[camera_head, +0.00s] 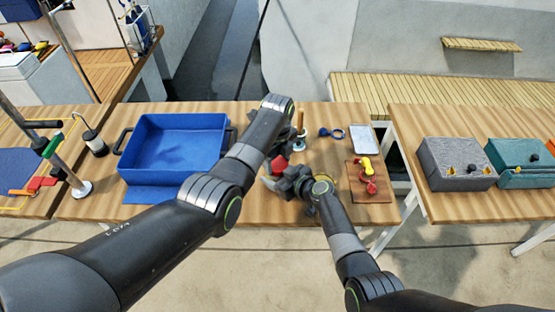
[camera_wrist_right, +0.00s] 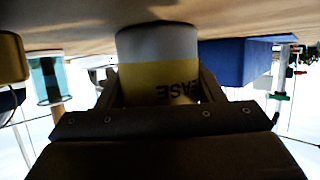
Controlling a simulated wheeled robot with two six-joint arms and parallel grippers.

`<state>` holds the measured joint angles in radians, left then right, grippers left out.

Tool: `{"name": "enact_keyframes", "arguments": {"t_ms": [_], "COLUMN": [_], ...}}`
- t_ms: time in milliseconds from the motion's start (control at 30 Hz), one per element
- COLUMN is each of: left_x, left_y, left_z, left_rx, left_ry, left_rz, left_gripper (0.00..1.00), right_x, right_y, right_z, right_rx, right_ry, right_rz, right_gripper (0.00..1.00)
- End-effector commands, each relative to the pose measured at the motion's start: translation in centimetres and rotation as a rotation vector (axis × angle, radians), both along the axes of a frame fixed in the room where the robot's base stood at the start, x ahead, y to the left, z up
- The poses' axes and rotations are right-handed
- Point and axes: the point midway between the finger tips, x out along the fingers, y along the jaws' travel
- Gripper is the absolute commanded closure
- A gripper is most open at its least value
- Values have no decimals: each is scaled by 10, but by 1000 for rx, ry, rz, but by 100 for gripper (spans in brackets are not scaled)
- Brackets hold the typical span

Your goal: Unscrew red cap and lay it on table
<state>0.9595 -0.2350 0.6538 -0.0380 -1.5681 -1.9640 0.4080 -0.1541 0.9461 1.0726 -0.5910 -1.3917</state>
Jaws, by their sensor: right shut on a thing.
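A red piece (camera_head: 279,163), which looks like the cap, shows near the middle of the table (camera_head: 235,208), just beyond my right gripper. My left gripper (camera_head: 283,150) reaches down from above close to this red piece; its fingers are mostly hidden by its own wrist, so its opening is unclear. My right gripper (camera_head: 283,181) comes in low from the right. In the right wrist view it is shut around a white and yellow container (camera_wrist_right: 158,75) with upside-down lettering ending in "EASE". The container's top is hidden there behind the gripper.
A blue bin (camera_head: 172,122) stands to the left. To the right are a brown board (camera_head: 383,190) with yellow and red fittings (camera_head: 367,176), a blue item (camera_head: 331,132) and a white pad (camera_head: 360,139).

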Motion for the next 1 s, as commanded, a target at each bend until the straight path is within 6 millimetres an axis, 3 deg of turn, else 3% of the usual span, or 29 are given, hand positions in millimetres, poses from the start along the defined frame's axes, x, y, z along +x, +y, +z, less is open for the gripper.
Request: {"name": "enact_keyframes", "arguments": {"t_ms": [33, 200, 367, 733, 1000], "left_x": [0, 0, 0, 0, 0], "left_y": [0, 0, 0, 0, 0], "left_z": [0, 0, 0, 0, 0], "left_rx": [0, 0, 0, -1, -1], "left_ry": [0, 0, 0, 2, 2], "left_rz": [0, 0, 49, 513, 598], "left_gripper": [52, 72, 72, 72, 72], "right_x": [-1, -1, -1, -1, -1], "right_y": [-1, -1, -1, -1, -1], "right_z": [-1, -1, -1, -1, -1], "right_rx": [-2, -2, -2, -2, -2], "right_ry": [2, 2, 2, 2, 2], "right_rz": [0, 0, 0, 0, 0], "right_gripper": [100, 100, 100, 100, 100]}}
